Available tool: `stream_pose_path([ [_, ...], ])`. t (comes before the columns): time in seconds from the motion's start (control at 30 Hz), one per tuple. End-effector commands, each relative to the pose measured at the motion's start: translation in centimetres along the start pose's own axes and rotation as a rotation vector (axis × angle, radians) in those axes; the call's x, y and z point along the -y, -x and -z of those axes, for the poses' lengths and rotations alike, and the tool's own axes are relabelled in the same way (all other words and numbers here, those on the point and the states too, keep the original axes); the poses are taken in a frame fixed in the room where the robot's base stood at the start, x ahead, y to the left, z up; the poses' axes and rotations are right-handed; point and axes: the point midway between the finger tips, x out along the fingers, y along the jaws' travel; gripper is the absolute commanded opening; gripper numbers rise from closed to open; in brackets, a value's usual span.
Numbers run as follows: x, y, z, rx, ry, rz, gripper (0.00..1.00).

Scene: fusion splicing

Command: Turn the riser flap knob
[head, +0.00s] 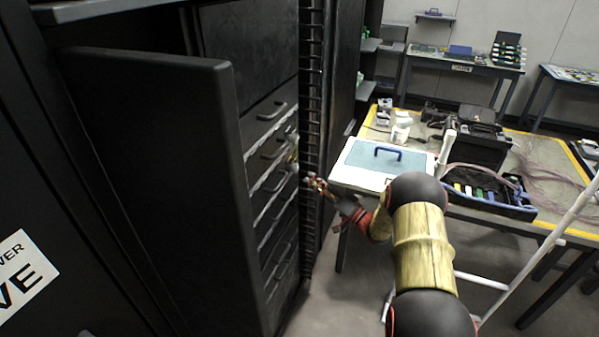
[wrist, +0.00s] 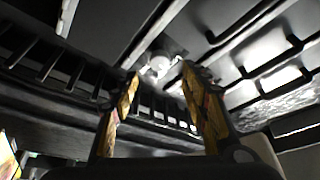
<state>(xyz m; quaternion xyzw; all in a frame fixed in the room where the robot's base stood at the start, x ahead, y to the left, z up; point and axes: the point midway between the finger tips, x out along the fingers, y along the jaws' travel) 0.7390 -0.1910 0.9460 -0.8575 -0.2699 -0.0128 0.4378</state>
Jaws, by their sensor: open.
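A pale round knob (wrist: 160,64) shows in the wrist view, on a dark panel beside a slotted strip. I take it for the riser flap knob. My gripper (wrist: 161,74) is open, with its two yellow-and-black fingers on either side of the knob's lower part in the picture. I cannot tell whether they touch it. In the head view my gripper (head: 308,181) reaches to the dark rack, beside the slotted vertical riser (head: 312,75). The knob is too small or hidden to make out there.
A black cabinet door (head: 150,150) stands open at the left. Drawer-like panels with handles (head: 272,110) fill the rack. A workbench (head: 365,135) at the right carries a case with a blue handle (head: 365,158) and a black tool tray (head: 480,205). Grey floor shows between.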

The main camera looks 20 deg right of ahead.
Motion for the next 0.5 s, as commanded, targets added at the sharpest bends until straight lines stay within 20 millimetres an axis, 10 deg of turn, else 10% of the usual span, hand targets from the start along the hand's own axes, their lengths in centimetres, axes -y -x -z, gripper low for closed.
stream_pose_path([
  [0.5,-0.1,-6.8,-0.1,0.0,0.003,-0.001,0.45],
])
